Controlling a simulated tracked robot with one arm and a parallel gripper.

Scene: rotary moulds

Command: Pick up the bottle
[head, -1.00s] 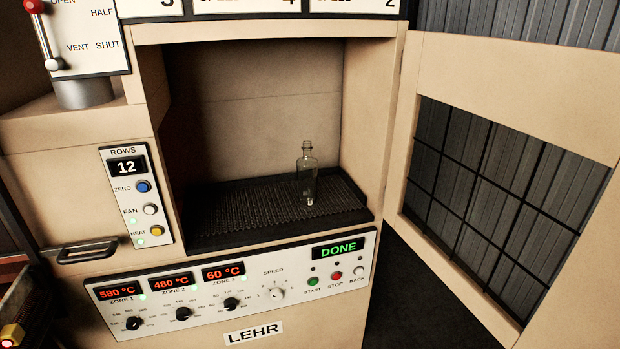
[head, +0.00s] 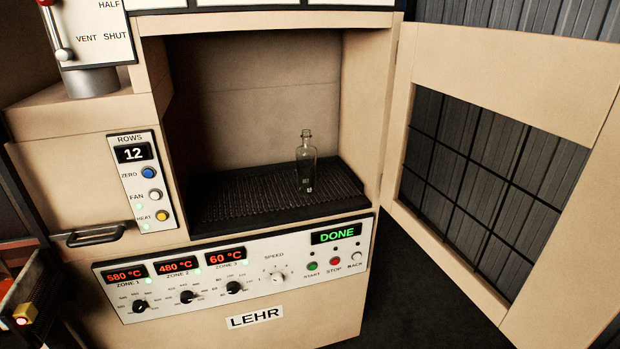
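A clear glass bottle (head: 306,168) stands upright on the dark ribbed belt (head: 240,195) inside the open chamber of the lehr. It stands right of the middle of the chamber, with free space around it. My gripper does not show in the head view, so its place relative to the bottle and its opening cannot be seen.
The lehr's door (head: 600,140), with a dark grid window, stands swung open to the right. The control panel (head: 240,275) below the opening shows DONE. A rows panel (head: 144,180) and a handle (head: 95,236) are at left. The chamber's front is unobstructed.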

